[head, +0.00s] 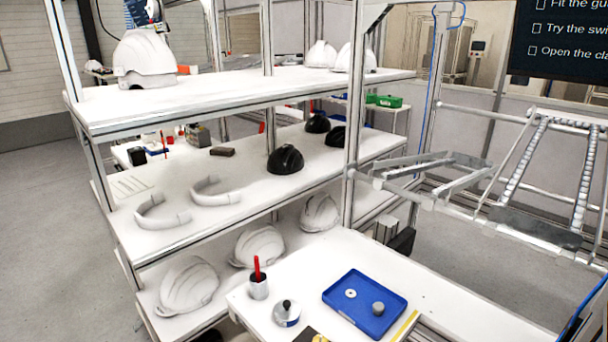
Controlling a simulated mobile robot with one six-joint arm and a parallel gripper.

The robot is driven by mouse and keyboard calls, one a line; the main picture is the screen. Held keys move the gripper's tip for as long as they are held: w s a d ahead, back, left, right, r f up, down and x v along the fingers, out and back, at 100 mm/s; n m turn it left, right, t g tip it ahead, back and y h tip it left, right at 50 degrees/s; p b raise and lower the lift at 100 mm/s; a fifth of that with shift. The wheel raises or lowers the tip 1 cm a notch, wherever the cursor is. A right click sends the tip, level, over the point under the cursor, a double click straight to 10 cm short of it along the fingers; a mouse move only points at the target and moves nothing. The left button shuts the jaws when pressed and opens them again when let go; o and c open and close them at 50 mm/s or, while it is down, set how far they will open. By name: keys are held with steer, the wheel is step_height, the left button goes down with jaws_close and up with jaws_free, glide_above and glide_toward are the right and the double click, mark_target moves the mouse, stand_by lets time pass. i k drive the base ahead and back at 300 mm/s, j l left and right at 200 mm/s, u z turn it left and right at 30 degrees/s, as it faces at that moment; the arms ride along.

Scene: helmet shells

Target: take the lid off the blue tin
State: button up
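A small round tin (286,314) stands on the white table at the bottom of the head view. It is pale grey with a bit of blue on its side, and a lid with a black knob (286,304) sits on top. It is small in the picture, so I cannot tell how firmly the lid sits.
A blue tray (365,322) right of the tin holds a grey round piece (378,308) and a white ring (351,293). A grey cup (258,287) with a red item stands behind the tin. Shelves (250,185) with helmet shells rise behind.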

mark_target(286, 310)
steer(key=i+j+u, duration=0.1)
steer(key=i+j, duration=0.35)
steer(key=j, duration=0.15)
steer(key=i+j+u, duration=0.15)
steer(key=i+j, duration=0.3)
steer(key=j, duration=0.15)
